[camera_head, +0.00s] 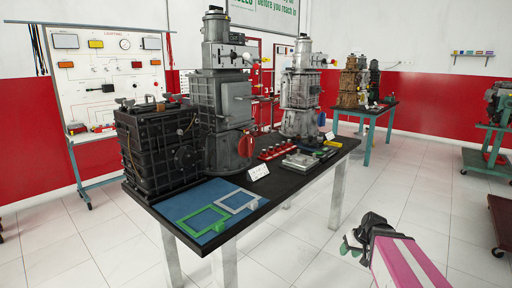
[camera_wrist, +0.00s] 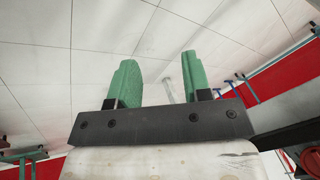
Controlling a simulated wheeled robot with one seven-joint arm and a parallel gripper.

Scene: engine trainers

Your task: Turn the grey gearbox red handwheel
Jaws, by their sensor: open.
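A red handwheel (camera_head: 246,144) shows edge-on at the lower right side of the tall grey gearbox (camera_head: 208,100), which stands on the black-topped table (camera_head: 280,188). My gripper (camera_head: 350,246) is at the lower right of the head view, off to the right of the table and well apart from the handwheel. Its two green fingers are spread and empty. In the wrist view, my gripper (camera_wrist: 157,75) has only white floor tiles between and beyond its fingers.
A black ribbed gearbox (camera_head: 152,150) stands at the table's left. A second, lighter grey machine (camera_head: 300,100) stands behind. Small red parts (camera_head: 277,150), a metal plate (camera_head: 300,160) and a white card (camera_head: 258,173) lie near the front edge. Floor in front of the table is clear.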

